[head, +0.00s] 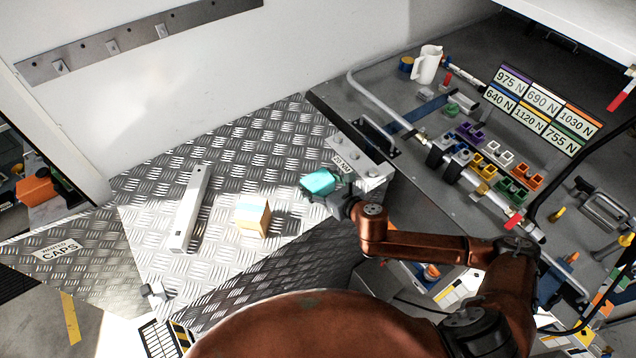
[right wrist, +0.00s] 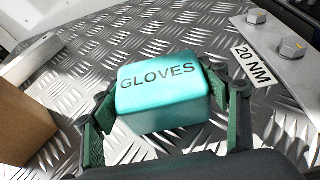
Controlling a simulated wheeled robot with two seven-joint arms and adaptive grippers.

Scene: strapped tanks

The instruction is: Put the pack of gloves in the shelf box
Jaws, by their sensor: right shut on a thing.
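The pack of gloves (head: 319,182) is a turquoise block above the tread-plate surface, near its right side. In the right wrist view the pack (right wrist: 164,92) shows the word GLOVES on top. My right gripper (head: 324,186) is shut on it, with one green-padded finger on each side. How far the pack is above the plate I cannot tell. A small tan box (head: 252,217) with a pale top stands on the plate, left of the pack and apart from it. No box is clearly marked as the shelf box. My left gripper is in neither view.
A long pale metal bar (head: 189,208) lies left of the tan box. A bolted block marked 20 NM (head: 362,172) is right of my gripper. The grey bench (head: 400,85) at right carries a white jug (head: 427,65), pipes and coloured blocks. Bare plate lies behind the tan box.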

